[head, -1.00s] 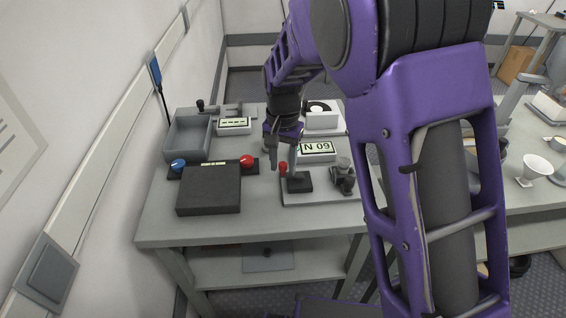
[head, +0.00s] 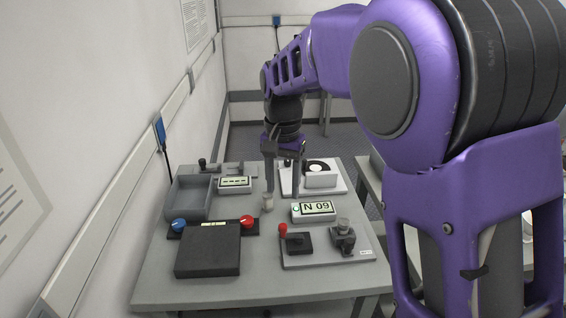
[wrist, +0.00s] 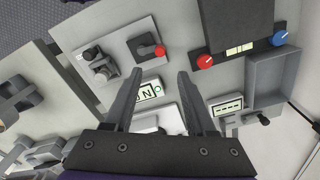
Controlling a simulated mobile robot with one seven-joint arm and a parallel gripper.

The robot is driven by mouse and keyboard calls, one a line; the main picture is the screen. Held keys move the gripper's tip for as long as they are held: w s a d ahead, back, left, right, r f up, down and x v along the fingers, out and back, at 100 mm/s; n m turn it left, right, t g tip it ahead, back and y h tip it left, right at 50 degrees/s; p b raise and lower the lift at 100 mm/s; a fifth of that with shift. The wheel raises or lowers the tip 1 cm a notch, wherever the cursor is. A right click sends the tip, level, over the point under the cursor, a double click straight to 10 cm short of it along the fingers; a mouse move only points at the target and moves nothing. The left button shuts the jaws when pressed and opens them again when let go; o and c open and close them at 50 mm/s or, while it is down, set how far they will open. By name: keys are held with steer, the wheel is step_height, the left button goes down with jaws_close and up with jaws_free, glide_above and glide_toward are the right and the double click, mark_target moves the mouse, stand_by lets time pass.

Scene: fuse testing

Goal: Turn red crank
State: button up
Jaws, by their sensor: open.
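The red crank handle (head: 283,230) stands up at the left side of a small black block (head: 299,243), on a light plate at the table's front right. In the wrist view the red handle (wrist: 160,50) is just beyond the fingertips, with its black block (wrist: 143,44) beside it. My gripper (head: 283,195) is open and empty, pointing down, above the table and farther back than the crank. In the wrist view its two fingers (wrist: 160,74) are spread wide, with the N 09 display (wrist: 148,92) showing between them.
A black box (head: 207,252) with a blue knob (head: 179,226) and a red knob (head: 247,221) lies left of the crank. A grey clamp-like fixture (head: 343,238) stands right of it on the same plate. A grey tray (head: 187,199) sits at the left wall.

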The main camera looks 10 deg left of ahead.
step_height(320, 180, up, 5)
steer(key=shift+f, duration=0.1)
stand_by(0.3)
